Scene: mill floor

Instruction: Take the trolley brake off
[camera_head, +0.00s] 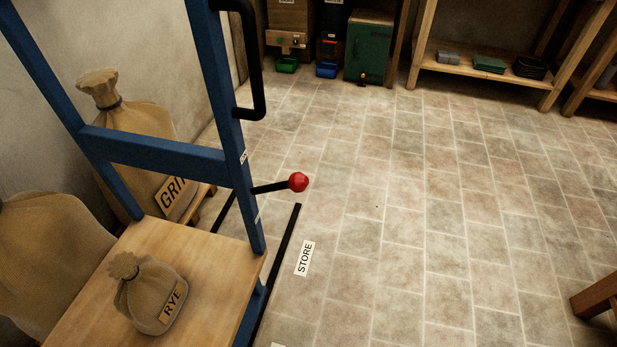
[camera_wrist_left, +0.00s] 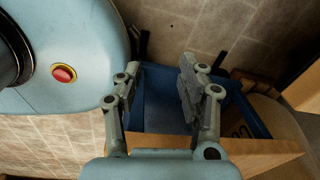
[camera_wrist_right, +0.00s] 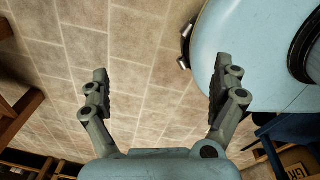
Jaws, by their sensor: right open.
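The trolley has a blue frame (camera_head: 165,152), a wooden deck (camera_head: 215,250) and a black push handle (camera_head: 258,75). Its brake lever (camera_head: 270,187) is a black rod with a red knob (camera_head: 298,182); it sticks out to the right from the near upright, almost level, between two small white tags too small to read. Neither gripper shows in the head view. My left gripper (camera_wrist_left: 158,88) is open and empty, with blue framework (camera_wrist_left: 158,118) behind its fingers. My right gripper (camera_wrist_right: 160,88) is open and empty over bare floor. The lever is not seen in either wrist view.
A RYE sack (camera_head: 150,290) stands on the deck; a GRIT sack (camera_head: 140,150) stands behind the frame. A STORE label (camera_head: 305,258) lies on the floor beside a black strip (camera_head: 280,262). A green cabinet (camera_head: 369,48) and shelving (camera_head: 500,75) stand at the back. The middle floor is clear.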

